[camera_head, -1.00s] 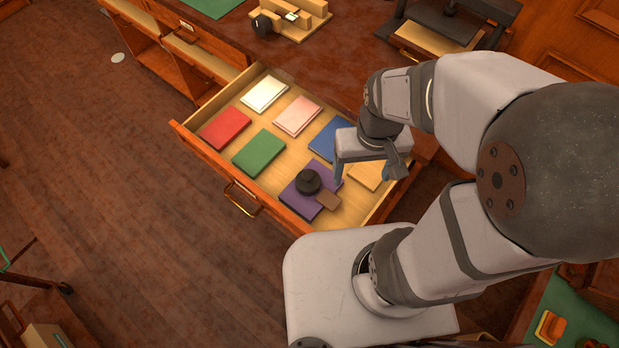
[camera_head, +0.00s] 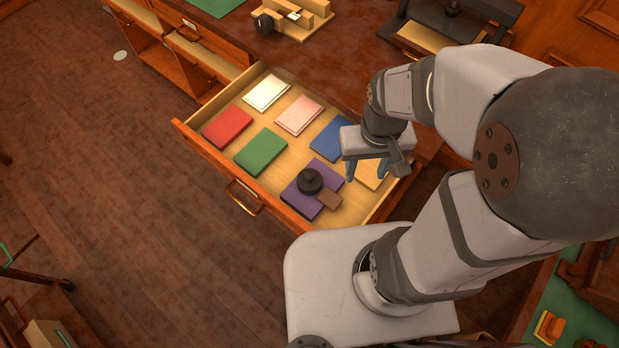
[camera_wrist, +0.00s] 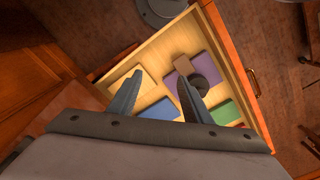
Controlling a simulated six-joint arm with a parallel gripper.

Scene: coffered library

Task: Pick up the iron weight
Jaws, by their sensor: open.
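The iron weight (camera_head: 310,181) is a dark, round, knobbed piece. It sits on a purple book (camera_head: 301,200) in the open drawer, beside a small brown block (camera_head: 329,199) that also rests partly on the book. My gripper (camera_head: 367,172) is open and empty over the drawer, to the right of the weight and apart from it.
The open drawer (camera_head: 221,163) holds several flat books, including a red one (camera_head: 227,127), a green one (camera_head: 261,151) and a blue one (camera_head: 329,138). Its raised walls surround them. The desk top (camera_head: 335,65) behind carries a wooden stand (camera_head: 294,20) and a dark press (camera_head: 455,22).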

